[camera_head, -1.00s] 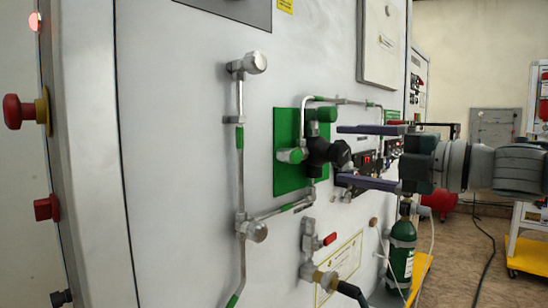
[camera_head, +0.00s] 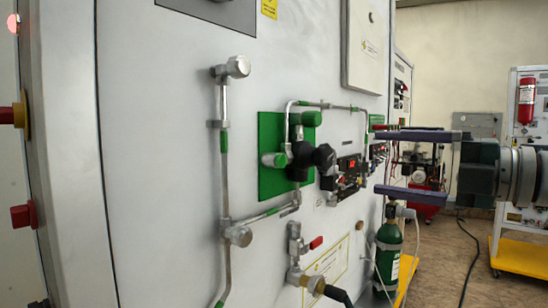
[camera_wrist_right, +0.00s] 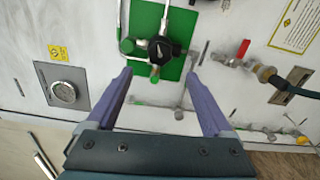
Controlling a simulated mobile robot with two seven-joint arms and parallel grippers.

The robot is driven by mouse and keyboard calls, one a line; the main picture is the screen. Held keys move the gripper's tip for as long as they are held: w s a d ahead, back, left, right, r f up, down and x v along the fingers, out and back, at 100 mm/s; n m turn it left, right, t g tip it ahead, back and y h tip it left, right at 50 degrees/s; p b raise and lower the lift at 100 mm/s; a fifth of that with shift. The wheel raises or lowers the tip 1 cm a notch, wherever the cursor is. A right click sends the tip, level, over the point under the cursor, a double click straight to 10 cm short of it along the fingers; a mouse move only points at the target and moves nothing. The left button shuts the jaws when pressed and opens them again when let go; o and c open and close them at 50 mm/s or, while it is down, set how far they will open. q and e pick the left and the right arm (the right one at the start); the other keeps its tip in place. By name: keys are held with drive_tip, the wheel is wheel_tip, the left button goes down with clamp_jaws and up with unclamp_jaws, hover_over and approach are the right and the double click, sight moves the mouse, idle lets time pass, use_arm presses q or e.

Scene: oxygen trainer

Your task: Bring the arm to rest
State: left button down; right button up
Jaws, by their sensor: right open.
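My right gripper (camera_head: 378,163) is open and empty, reaching in from the right in the head view. Its two purple fingers point left toward the white panel (camera_head: 160,150), with the black regulator knob (camera_head: 324,157) left of the fingertips and apart from them. In the right wrist view the fingers (camera_wrist_right: 160,82) are spread wide, with the green plate (camera_wrist_right: 172,62) and the black knob (camera_wrist_right: 160,48) beyond the gap between them. My left gripper is not in view.
Pipes with a lower valve (camera_head: 238,235) run on the panel. A red-handled valve (camera_head: 315,243) with a hose sits low. A green oxygen cylinder (camera_head: 388,250) stands below my gripper. A yellow-based cart (camera_head: 520,255) stands at the right. The floor between is mostly clear.

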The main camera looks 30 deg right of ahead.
drive_tip(key=shift+s, duration=0.1)
idle(0.5)
drive_tip(key=s+a+f+m+g+h, duration=0.1)
drive_tip(key=s+f+m+g+h, duration=0.2)
drive_tip(key=f+m, duration=0.45)
drive_tip(key=s+a+f+m+g+h, duration=0.1)
drive_tip(key=s+a+f+m+h, duration=0.15)
drive_tip(key=f+m+h, duration=0.5)
drive_tip(key=s+a+f+m+g+y, duration=0.3)
drive_tip(key=s+a+f+m+g, duration=0.45)
drive_tip(key=s+a, duration=0.65)
wheel_tip(320, 180, up, 35)
drive_tip(key=s+n+g+p, duration=0.1)
drive_tip(key=s+p, duration=0.1)
drive_tip(key=p, duration=3.4)
drive_tip(key=shift+s+a+f+y, duration=0.15)
drive_tip(key=shift+s+a+y, duration=0.05)
drive_tip(key=shift+a+y, duration=0.2)
drive_tip(key=shift+g, duration=0.25)
